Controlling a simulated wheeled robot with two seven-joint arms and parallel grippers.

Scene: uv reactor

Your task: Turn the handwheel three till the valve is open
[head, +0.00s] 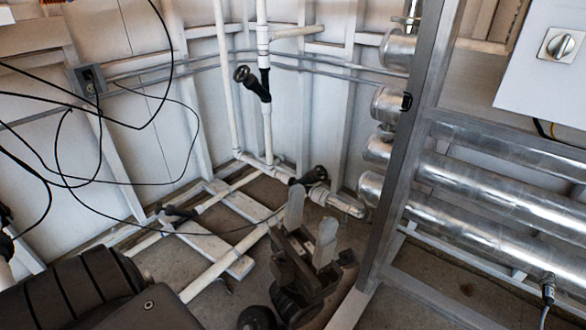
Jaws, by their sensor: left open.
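Several black handwheels sit on white pipes; no number shows, so I cannot tell which is handwheel three. One black handwheel (242,74) is on a dark valve on the upright pipe at upper middle. Another black handwheel (314,175) is on the low pipe near the steel pipe ends. A third dark handle (178,212) is on the floor-level pipe at the left. My left gripper (310,226) is at lower middle, its pale fingers apart and empty, in front of and below the second handwheel in the picture. Any contact cannot be told. My right gripper is out of view.
A grey metal frame post (408,145) stands right of my left gripper, with large silver pipes (490,190) behind it. A white control box (548,65) with a knob is at upper right. Black cables (100,115) hang at the left. White pipes cross the floor.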

